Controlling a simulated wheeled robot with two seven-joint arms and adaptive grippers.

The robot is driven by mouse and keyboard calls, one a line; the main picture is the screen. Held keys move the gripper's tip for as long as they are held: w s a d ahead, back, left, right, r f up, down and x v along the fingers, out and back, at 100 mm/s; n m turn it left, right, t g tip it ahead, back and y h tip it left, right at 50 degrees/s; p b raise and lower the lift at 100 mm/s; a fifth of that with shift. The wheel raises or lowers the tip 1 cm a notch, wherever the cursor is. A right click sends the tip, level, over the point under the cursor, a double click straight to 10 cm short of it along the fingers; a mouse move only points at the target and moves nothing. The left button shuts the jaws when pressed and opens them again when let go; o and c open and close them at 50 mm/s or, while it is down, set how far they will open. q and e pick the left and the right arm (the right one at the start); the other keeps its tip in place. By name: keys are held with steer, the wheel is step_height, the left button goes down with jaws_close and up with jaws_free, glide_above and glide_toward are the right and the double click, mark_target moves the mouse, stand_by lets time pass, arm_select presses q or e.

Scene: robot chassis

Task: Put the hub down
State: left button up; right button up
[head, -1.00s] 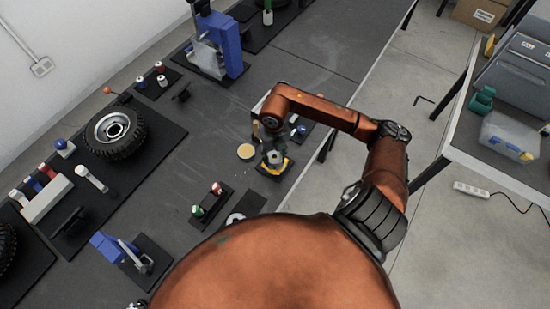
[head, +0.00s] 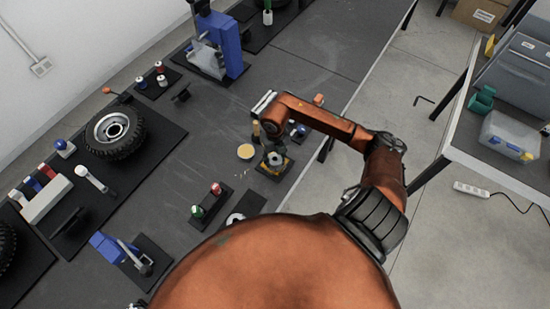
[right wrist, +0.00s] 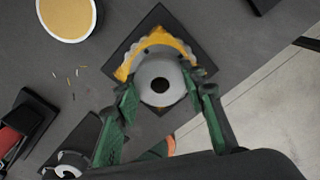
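The hub (right wrist: 160,84) is a grey round part with a dark centre hole, seen from above in the right wrist view. It is over a yellow holder (right wrist: 152,42) on a black square plate (right wrist: 157,17). I cannot tell whether it rests on the holder. In the head view the hub (head: 275,160) shows as a small grey ring below my wrist. My right gripper (right wrist: 170,93) has its green fingers on both sides of the hub, shut on it. The fingertip contact is partly hidden. My left gripper is not in view.
A round tan-filled dish (head: 246,151) stands just left of the holder. A stand with red and green parts (head: 207,201) is nearer. A wheel (head: 115,132) lies on a dark mat at the left. The bench middle is mostly clear.

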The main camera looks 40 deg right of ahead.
steer(key=o, duration=0.4)
steer(key=shift+r, duration=0.3)
step_height(320, 180, up, 12)
steer(key=shift+f, duration=0.15)
stand_by(0.6)
